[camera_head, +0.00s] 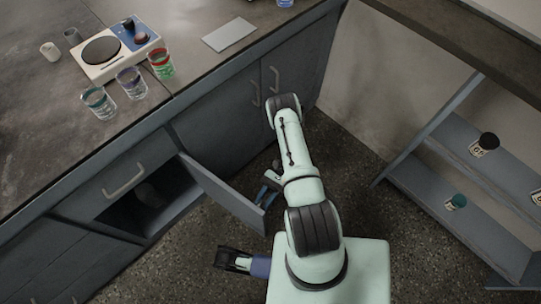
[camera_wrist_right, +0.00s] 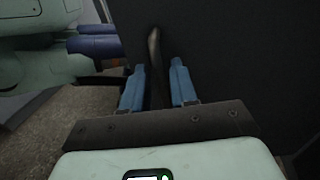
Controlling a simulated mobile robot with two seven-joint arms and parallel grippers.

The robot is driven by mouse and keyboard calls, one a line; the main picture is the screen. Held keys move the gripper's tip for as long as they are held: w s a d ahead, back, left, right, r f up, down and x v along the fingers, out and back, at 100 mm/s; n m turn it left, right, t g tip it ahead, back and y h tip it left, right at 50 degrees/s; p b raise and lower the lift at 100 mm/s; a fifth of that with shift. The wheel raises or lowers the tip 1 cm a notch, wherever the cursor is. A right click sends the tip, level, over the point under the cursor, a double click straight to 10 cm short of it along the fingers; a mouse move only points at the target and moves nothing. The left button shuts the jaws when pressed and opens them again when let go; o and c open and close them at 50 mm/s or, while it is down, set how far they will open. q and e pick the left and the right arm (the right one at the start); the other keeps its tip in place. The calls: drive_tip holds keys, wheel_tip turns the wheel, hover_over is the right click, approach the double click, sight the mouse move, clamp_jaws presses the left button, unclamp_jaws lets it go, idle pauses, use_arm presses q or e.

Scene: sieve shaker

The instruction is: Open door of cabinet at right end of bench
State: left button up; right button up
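A grey cabinet door (camera_head: 224,193) under the bench stands swung out, with a dark opening (camera_head: 150,205) to its left. A dim rounded object, unclear in the shadow, is inside. My right gripper (camera_head: 268,190) is at the free edge of this door, partly hidden by my arm. In the right wrist view, my right gripper's two blue fingers (camera_wrist_right: 156,88) are apart, with the curved handle (camera_wrist_right: 155,60) between them and gaps at both sides. The dark door panel (camera_wrist_right: 240,70) fills the view behind.
The bench top (camera_head: 190,75) holds several cups, a scale-like device (camera_head: 115,50) and a white plate (camera_head: 229,34). Closed doors with handles (camera_head: 255,92) lie farther along. A shelf rack (camera_head: 420,180) with jars stands right. Speckled floor (camera_head: 190,270) is clear below the door.

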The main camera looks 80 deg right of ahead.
use_arm(q)
drive_tip(key=shift+s+a+f+g+b, duration=0.1)
drive_tip(key=shift+s+f+g+b, duration=0.3)
drive_tip(key=shift+s+f, duration=0.45)
use_arm(e)
drive_tip(key=v, duration=1.2)
drive_tip(key=shift+d, duration=0.2)
use_arm(q)
drive_tip(key=shift+s+r, duration=0.1)
use_arm(e)
drive_tip(key=shift+s, duration=0.15)
